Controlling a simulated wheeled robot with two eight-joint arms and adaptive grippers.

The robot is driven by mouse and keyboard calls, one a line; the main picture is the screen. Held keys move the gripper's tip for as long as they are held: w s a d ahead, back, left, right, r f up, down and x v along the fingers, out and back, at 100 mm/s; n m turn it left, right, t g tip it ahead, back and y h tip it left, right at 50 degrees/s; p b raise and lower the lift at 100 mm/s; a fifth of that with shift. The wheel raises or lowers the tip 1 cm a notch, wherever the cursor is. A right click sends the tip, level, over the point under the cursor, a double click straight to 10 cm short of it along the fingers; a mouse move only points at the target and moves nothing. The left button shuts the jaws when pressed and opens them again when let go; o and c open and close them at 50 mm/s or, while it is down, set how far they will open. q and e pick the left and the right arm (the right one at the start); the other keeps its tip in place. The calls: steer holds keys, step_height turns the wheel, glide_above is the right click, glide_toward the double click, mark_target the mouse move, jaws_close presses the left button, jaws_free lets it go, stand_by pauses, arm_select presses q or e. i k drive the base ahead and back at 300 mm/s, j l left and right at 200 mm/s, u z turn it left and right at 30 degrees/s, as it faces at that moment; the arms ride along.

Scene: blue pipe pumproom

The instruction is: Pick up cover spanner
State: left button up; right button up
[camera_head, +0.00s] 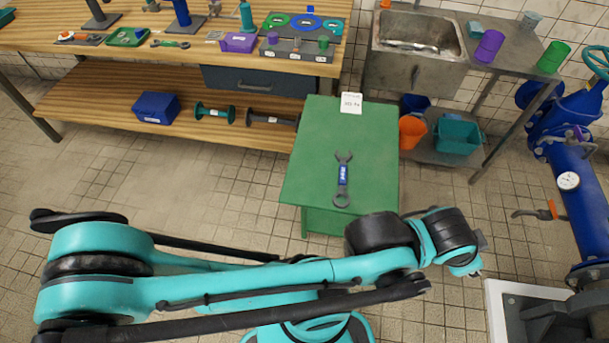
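A dark grey spanner (343,182) with a blue labelled grip lies flat on the green cabinet top (375,135). Its open-jaw end points to the back and its ring end to the front. Nothing is holding it. A smaller spanner (170,43) with a teal handle lies on the wooden workbench at the back left. My teal arm stretches across the front, below the green cabinet. No gripper fingers can be made out on it, and I see neither gripper.
A white card (351,103) stands at the cabinet's back edge. The wooden workbench (120,90) holds tools and trays at the left. A metal sink (418,45) is behind the cabinet, and blue pipework (580,185) stands at the right. The cabinet top around the spanner is clear.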

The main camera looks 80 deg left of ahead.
mark_target(343, 166)
steer(key=u, duration=2.2)
steer(key=i+l+z, duration=0.2)
steer(key=l, duration=0.15)
steer(key=l+z, duration=0.2)
steer(key=l, duration=0.15)
